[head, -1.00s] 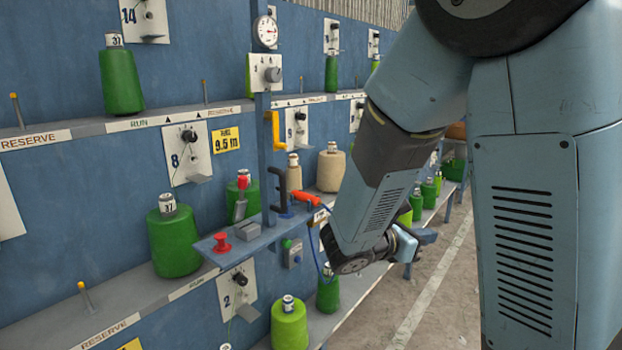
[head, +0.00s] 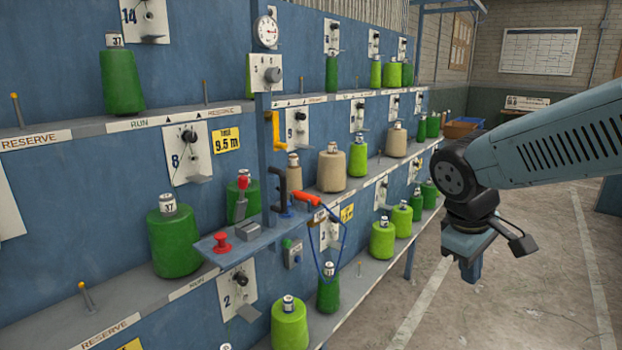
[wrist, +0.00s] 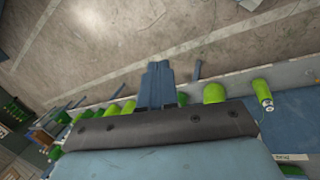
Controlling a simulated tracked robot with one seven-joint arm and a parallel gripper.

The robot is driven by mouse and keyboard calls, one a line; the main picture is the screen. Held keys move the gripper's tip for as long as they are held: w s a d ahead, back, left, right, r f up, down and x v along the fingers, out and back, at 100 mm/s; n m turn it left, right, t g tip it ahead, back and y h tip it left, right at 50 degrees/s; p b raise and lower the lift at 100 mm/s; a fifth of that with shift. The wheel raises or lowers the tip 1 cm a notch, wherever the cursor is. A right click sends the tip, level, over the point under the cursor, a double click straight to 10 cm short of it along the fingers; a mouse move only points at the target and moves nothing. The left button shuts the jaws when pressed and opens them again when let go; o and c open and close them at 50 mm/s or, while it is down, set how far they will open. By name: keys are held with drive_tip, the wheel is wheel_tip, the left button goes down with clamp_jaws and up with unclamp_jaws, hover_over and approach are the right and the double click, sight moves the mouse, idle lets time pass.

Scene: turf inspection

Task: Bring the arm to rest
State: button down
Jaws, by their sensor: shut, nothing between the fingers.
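My arm reaches in from the right edge of the head view. My gripper (head: 470,268) hangs at its end, pointing down over the open floor, to the right of the rack and apart from it. In the wrist view the two blue fingers of my gripper (wrist: 158,72) lie side by side, closed, with nothing between them.
A blue rack (head: 70,85) with shelves of green and beige yarn cones fills the left and middle. A small control shelf (head: 240,237) juts out, with a red button (head: 222,243) and an orange-handled tool (head: 306,198) on a blue cord. Concrete floor (head: 530,300) is clear at right.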

drive_tip(key=s+a+r+m+t+y, duration=0.3)
drive_tip(key=r+m, duration=0.3)
drive_tip(key=r, duration=0.2)
drive_tip(key=shift+s+a+m+t, duration=0.15)
drive_tip(key=shift+a+m+t, duration=0.15)
drive_tip(key=shift+a+t, duration=0.4)
